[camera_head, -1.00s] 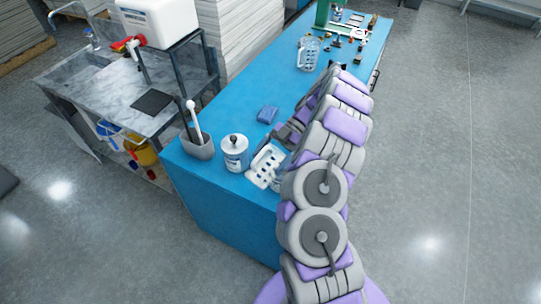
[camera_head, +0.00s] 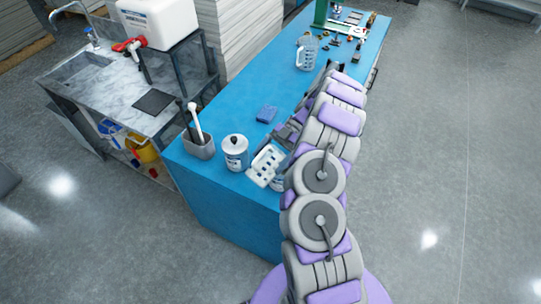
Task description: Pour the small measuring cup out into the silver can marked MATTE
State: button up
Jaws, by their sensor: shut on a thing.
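A clear measuring cup with white marks (camera_head: 266,165) is tilted near the front end of the blue bench. My gripper (camera_head: 276,144) is shut on it, partly hidden behind my arm and the cup. Below and right of the cup, part of a can with a blue label (camera_head: 279,184) shows; my arm and the cup hide the rest. A silver-white can with a blue label (camera_head: 235,153) stands upright just left of the cup. The print on both cans is too small to read. I cannot tell whether anything is flowing from the cup.
The blue bench (camera_head: 232,105) runs to the back. A grey holder with a white-handled tool (camera_head: 199,146) stands at its left corner, and a blue sponge (camera_head: 267,114) lies midway. A larger clear jug (camera_head: 307,53) and small parts stand farther back. A marble sink counter (camera_head: 110,82) is at left.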

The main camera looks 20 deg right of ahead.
jog(key=shift+r+y+p, duration=0.15)
jog(key=shift+y+p, duration=0.15)
jog(key=shift+p, duration=1.75)
jog(key=shift+b, duration=1.05)
jog(key=shift+s+a+r+t+h+b, duration=0.15)
jog(key=shift+a+t+h+b, duration=0.15)
jog(key=shift+h+b, duration=0.65)
jog(key=shift+s+a+r+t+h+b, duration=0.2)
jog(key=shift+h+b, duration=0.25)
jog(key=shift+b, duration=0.95)
dwell(1.8)
jog(key=shift+w+b, duration=0.1)
jog(key=shift+b, duration=0.65)
